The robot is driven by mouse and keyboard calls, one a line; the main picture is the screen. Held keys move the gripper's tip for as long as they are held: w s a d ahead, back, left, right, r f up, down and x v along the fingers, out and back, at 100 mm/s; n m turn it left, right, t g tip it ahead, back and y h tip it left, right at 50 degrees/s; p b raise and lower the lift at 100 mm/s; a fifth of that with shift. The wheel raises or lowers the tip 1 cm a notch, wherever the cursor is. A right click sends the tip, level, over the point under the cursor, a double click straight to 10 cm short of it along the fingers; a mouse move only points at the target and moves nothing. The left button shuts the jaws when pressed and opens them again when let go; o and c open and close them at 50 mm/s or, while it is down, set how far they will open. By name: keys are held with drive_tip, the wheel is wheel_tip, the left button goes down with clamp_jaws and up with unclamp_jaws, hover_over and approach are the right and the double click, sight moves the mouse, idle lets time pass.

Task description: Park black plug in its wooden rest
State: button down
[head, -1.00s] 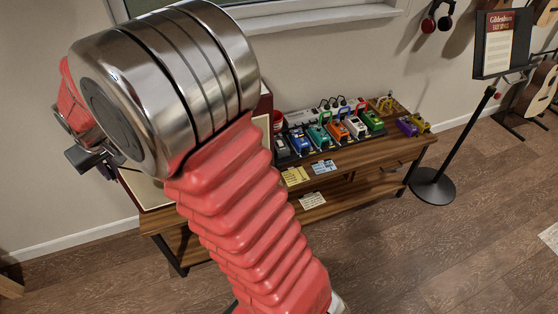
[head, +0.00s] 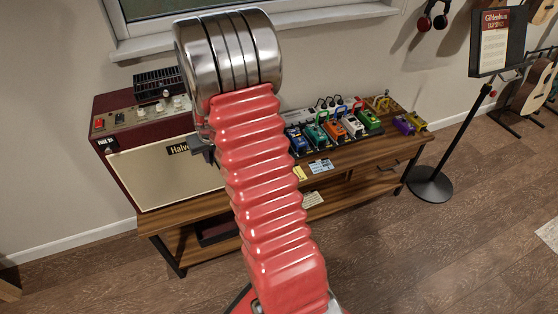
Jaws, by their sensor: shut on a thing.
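My gripper's jaws are hidden behind my own red arm and its metal joint; only a small dark part shows at the arm's left edge, and I cannot tell what it is. I cannot make out the black plug. A small light wooden piece (head: 381,103) with upright parts stands at the back right of the wooden bench (head: 375,157), behind the pedals. It may be the wooden rest, but it is too small to be sure. Nothing of my gripper shows near it.
A dark red amplifier (head: 150,140) stands on the bench's left. Coloured pedals with looped cables, among them an orange one (head: 332,130), sit in a row. A purple pedal (head: 404,125) is at the right end. A music stand (head: 430,184) rises right of the bench.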

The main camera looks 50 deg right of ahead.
drive_tip(key=s+d+f+n+y, duration=0.1)
drive_tip(key=s+d+f+n, duration=0.2)
drive_tip(key=s+d+f, duration=0.3)
drive_tip(key=s+d+f+n+y, duration=0.1)
drive_tip(key=s+d+f+n, duration=0.3)
drive_tip(key=d, duration=1.1)
wheel_tip(320, 180, down, 3)
drive_tip(key=shift+s+f+n+y, duration=0.2)
drive_tip(key=shift+s+n+y, duration=0.15)
drive_tip(key=shift+s, duration=0.85)
drive_tip(key=shift+f, duration=0.15)
drive_tip(key=shift+f, duration=3.1)
drive_tip(key=shift+f, duration=1.1)
drive_tip(key=c, duration=1.7)
unclamp_jaws()
drive_tip(key=shift+c, duration=0.2)
drive_tip(key=shift+o, duration=0.5)
